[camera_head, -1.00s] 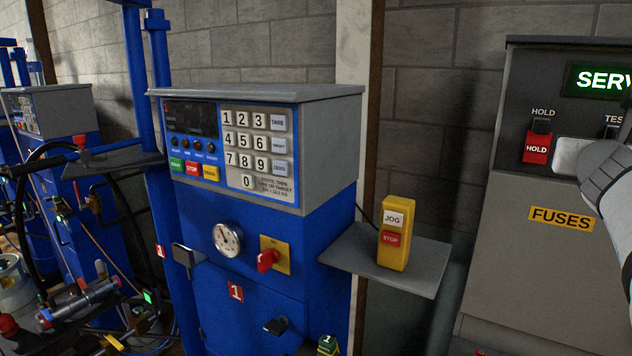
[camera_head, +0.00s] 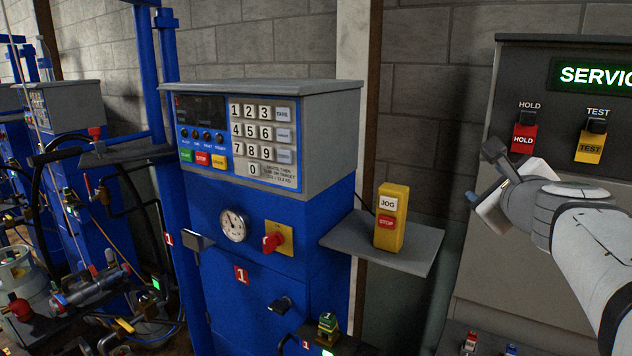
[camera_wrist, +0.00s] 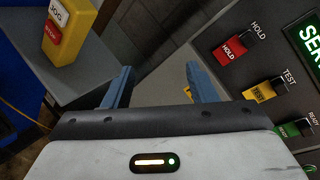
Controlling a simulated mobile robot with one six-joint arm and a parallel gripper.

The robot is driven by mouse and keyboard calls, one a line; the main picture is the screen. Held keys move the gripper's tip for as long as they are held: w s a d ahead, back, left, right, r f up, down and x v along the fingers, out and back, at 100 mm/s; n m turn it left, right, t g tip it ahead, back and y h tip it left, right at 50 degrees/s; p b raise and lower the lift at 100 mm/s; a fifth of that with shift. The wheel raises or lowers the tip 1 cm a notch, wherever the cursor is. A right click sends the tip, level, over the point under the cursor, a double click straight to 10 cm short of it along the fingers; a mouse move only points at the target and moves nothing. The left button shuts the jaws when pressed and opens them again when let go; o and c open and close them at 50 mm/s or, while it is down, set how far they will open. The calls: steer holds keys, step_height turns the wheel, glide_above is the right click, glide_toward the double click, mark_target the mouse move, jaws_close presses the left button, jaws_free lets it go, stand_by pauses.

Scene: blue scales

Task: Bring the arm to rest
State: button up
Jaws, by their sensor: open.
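My gripper (camera_head: 482,172) is at the right in the head view, in front of the grey service panel (camera_head: 480,270). In the wrist view its two blue-grey fingers (camera_wrist: 158,86) stand apart with nothing between them. Beyond the fingers the wrist view shows the panel's tilted face, with a red HOLD switch (camera_wrist: 233,48) and a yellow TEST switch (camera_wrist: 260,92) to their right. The fingers appear apart from both switches. My white arm comes in from the right edge of the head view and hides part of the panel.
A yellow JOG/STOP box (camera_head: 391,218) stands on a grey shelf (camera_head: 420,258) left of my gripper. The blue cabinet (camera_head: 325,230) carries a keypad (camera_head: 262,135), a dial (camera_head: 234,225) and a red knob (camera_head: 272,242). Hoses and a gas cylinder (camera_head: 18,272) crowd the lower left.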

steer(key=s+a+f+n+g+y, duration=0.3)
steer(key=a+f+n, duration=0.4)
steer(key=n, duration=0.1)
steer(key=s+a+f+n+g+y, duration=0.2)
steer(key=s+a+f+n+g, duration=0.1)
steer(key=a+f+n, duration=0.45)
steer(key=s+f+n+g+h, duration=0.2)
steer(key=s+f+n+g, duration=0.4)
steer(key=s+f+n, duration=0.6)
steer(key=shift+d+g+h, duration=0.15)
steer(key=shift+g+h, duration=0.15)
steer(key=shift+h, duration=0.1)
steer(key=shift+d+f+n, duration=0.1)
steer(key=shift+n, duration=0.25)
steer(key=shift+c, duration=0.3)
